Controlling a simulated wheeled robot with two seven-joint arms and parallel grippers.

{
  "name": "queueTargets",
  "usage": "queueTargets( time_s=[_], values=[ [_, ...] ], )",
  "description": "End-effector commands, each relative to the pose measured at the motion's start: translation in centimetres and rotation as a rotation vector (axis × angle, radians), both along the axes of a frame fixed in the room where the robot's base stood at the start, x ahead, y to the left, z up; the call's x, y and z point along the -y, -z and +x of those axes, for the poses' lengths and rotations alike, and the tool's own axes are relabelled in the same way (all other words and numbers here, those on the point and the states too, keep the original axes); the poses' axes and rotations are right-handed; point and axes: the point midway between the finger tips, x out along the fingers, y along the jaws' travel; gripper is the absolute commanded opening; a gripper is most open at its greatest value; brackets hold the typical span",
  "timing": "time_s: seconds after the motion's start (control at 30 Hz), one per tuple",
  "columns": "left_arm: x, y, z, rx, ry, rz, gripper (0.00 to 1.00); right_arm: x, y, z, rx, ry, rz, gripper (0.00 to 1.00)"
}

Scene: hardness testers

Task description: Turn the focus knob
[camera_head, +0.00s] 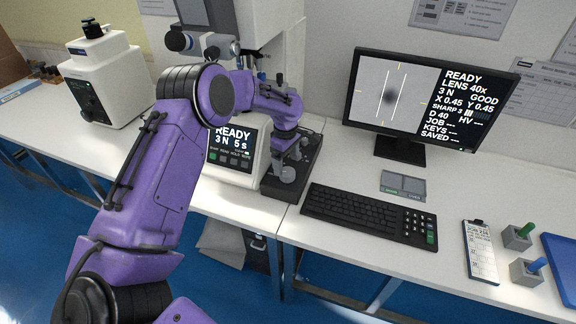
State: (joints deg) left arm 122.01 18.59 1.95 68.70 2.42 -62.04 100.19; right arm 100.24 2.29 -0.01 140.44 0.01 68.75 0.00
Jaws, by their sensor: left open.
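The hardness tester (285,45) is a white machine at the back centre, with a lit front panel (230,155) reading "READY 3 N 5 s". My purple left arm crosses in front of it. My left gripper (289,152) points down beside the right side of the tester's base, open, just above a round grey disc (288,174) on the dark base plate (306,158). I cannot tell whether this disc is the focus knob or whether the gripper touches it. My arm hides part of the tester. My right gripper is not in view.
A monitor (387,149) reads "READY", "LENS 40x" and "SHARP 3", beside a blurred dark mark. A keyboard (370,213) lies in front. A clipboard (480,250), two small holders with green and blue handles (518,238) and a blue tray (562,262) lie right. Another white machine (105,80) stands left.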

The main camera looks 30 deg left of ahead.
Motion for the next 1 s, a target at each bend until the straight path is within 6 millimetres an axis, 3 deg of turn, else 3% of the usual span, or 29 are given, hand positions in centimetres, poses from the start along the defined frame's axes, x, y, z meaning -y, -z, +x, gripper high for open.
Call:
queueTargets(
  time_s=[0.2, 0.53, 0.7, 1.0],
  values=[
    [0.1, 3.4, 0.0, -0.002, 0.002, 0.000, 0.82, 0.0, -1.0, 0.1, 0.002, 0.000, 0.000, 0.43],
    [0.3, 4.1, 0.2, 0.000, 0.005, 0.000, 0.82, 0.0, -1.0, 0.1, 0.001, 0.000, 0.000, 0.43],
    [0.3, 4.1, 0.2, 0.000, 0.005, 0.000, 0.27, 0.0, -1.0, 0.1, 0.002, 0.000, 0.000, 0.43],
    [0.3, 4.2, 0.1, -0.002, 0.024, 0.001, 0.26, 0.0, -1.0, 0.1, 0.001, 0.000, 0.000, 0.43]
  ],
)
